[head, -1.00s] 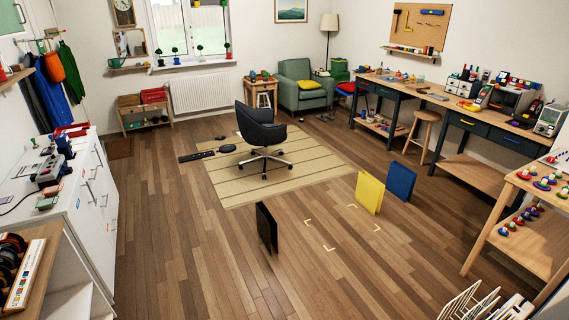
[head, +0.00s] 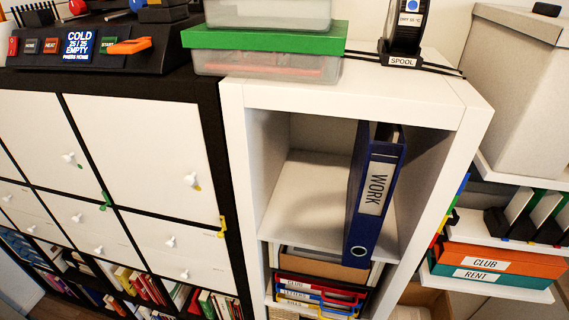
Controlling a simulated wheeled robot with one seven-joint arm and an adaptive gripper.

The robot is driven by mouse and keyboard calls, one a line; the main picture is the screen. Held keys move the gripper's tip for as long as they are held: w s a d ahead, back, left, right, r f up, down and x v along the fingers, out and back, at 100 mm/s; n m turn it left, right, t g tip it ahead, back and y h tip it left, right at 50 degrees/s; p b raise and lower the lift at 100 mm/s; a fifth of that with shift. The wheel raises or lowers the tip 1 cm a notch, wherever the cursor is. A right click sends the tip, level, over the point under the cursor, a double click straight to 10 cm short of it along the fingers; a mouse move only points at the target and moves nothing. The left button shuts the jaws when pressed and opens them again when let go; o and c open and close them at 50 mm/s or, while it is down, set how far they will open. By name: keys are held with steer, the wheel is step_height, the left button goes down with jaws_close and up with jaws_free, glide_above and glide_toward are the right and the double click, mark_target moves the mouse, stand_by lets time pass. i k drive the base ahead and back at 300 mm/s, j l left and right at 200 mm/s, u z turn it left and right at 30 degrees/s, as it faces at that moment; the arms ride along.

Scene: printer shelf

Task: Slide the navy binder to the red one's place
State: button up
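A navy binder (head: 361,225) with a white WORK label stands upright in the white shelf's upper compartment, slightly tilted in the picture. It is toward the right side of the compartment, its spine facing me. The compartment floor (head: 303,195) to its left is bare. No upright red binder shows in this view. My gripper is not in view.
Stacked trays (head: 318,290) and a box (head: 322,264) fill the compartment below. A green-lidded box (head: 265,50) and a spool stand (head: 403,55) sit on top. An orange binder (head: 505,258) and a teal one (head: 490,275) lie at right. A black cabinet (head: 213,130) with white doors adjoins at left.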

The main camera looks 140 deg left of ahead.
mark_target(376, 165)
steer(key=u, duration=3.8)
